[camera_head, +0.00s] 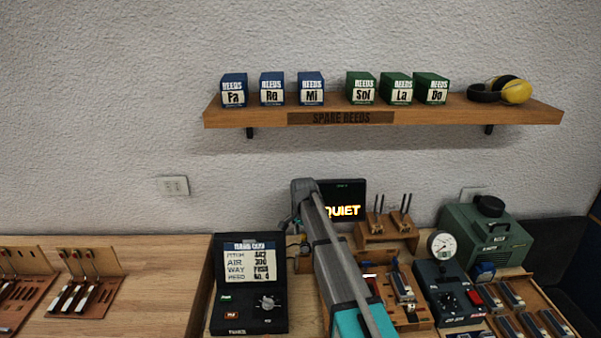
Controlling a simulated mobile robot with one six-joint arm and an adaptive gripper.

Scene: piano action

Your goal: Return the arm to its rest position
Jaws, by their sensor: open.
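My arm rises from the bottom edge, right of the middle, with grey links and a teal section. It reaches up over the workbench to a grey joint in front of the dark display reading "QUIET" (344,210). My gripper cannot be made out in this view; the arm's own links hide what lies behind them. I see nothing held.
A black case with a printed card (248,285) stands left of my arm. To the right are a wooden tool stand (387,232), a gauge box (448,294), a green machine (485,240) and a reed tray (545,305). A shelf (420,112) holds several reed boxes and yellow earmuffs (516,92).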

